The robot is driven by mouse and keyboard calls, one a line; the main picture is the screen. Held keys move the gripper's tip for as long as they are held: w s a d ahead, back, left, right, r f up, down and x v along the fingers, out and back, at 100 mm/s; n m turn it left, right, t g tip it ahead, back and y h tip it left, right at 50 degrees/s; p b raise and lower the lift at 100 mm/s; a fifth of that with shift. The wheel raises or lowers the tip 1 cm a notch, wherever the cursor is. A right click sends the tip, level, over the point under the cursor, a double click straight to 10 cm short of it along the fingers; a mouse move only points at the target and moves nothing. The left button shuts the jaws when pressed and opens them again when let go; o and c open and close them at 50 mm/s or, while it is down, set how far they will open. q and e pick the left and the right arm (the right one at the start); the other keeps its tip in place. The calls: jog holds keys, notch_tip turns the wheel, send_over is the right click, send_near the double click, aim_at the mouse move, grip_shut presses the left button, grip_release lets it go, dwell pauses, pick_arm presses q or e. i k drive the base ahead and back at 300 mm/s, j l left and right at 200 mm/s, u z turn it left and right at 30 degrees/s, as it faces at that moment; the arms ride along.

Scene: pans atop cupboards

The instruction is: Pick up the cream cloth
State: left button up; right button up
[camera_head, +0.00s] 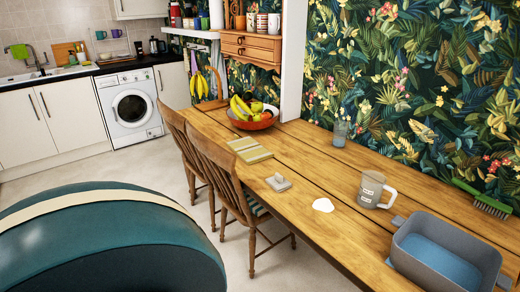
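A small pale, folded-looking piece (278,183) lies near the front edge of the wooden table, in the middle of the head view. It may be the cream cloth, but it is too small to be sure. A flat yellow and cream striped cloth (250,149) lies farther back on the table. A small white item (323,205) lies in front of the mug; I cannot tell what it is. Neither of my grippers is in view.
The wooden table (325,235) also holds a fruit bowl (253,121), a glass (340,133), a grey mug (374,190), a green brush (482,198) and a grey basin (445,253). Wooden chairs (228,185) stand along its left side. A large teal rounded form (105,245) fills the lower left.

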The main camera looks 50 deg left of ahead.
aim_at(278, 183)
jog(key=k+u, duration=0.1)
jog(key=u, duration=1.4)
